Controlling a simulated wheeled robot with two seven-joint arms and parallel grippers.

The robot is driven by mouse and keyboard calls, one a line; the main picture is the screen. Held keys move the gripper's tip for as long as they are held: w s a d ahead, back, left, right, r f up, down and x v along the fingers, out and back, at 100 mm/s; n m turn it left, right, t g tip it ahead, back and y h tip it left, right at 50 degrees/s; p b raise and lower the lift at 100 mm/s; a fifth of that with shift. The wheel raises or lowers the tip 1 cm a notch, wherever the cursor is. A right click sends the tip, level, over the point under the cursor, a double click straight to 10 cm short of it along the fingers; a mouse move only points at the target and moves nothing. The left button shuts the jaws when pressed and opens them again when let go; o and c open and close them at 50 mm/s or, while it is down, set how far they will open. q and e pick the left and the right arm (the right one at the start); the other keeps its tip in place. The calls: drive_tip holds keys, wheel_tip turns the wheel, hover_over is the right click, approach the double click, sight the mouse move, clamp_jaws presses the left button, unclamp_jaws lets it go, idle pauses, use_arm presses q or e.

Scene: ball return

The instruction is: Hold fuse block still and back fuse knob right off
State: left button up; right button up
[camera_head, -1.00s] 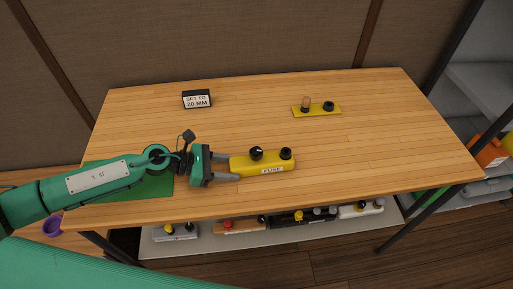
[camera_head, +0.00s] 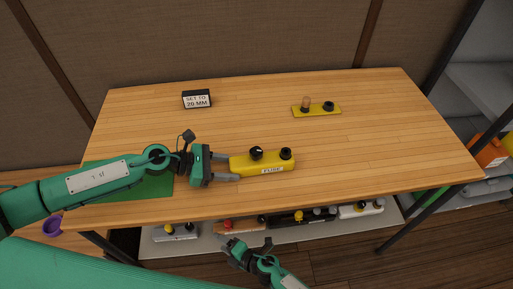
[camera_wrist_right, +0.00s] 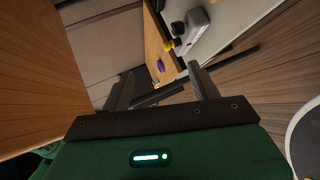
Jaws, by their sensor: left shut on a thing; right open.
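The yellow fuse block (camera_head: 245,163) lies on the table near its front edge, with a white label reading FUSE on its front face. On top are a black knob with a white mark (camera_head: 256,153) and a second black knob (camera_head: 286,153) at the right end. My left gripper (camera_head: 234,168) is shut on the block's left end. My right gripper (camera_head: 231,242) is low in front of the table, below the block and apart from it. In the right wrist view the right gripper (camera_wrist_right: 160,82) is open, with nothing between its fingers.
A sign reading SET TO 20 MM (camera_head: 197,100) and a yellow plate with two posts (camera_head: 317,112) stand farther back. A green mat (camera_head: 130,186) lies at left. A low shelf (camera_head: 205,242) under the table holds several knobbed blocks. The table right of the block is clear.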

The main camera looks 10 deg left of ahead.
drive_tip(key=s+a+r+n+g, duration=0.45)
drive_tip(key=s+a+n, duration=0.2)
drive_tip(key=n, duration=0.25)
drive_tip(key=s+a+r+n+g, duration=0.45)
drive_tip(key=s+n, duration=0.25)
drive_tip(key=n, duration=0.2)
wheel_tip(320, 180, up, 12)
drive_tip(key=a+n+g+h, duration=0.1)
drive_tip(key=n+g+h, duration=0.15)
drive_tip(key=n, duration=0.35)
drive_tip(key=d+r+n+g+h, duration=0.2)
drive_tip(key=d+r+n+h, duration=0.6)
drive_tip(key=r, duration=0.5)
wheel_tip(320, 180, up, 10)
drive_tip(key=m+t+h, duration=0.2)
drive_tip(key=m+t, duration=0.6)
drive_tip(key=m, duration=0.6)
hover_over(256, 150)
drive_tip(key=shift+r, duration=0.15)
drive_tip(key=shift+f, duration=4.95)
drive_tip(key=shift+c, duration=0.4)
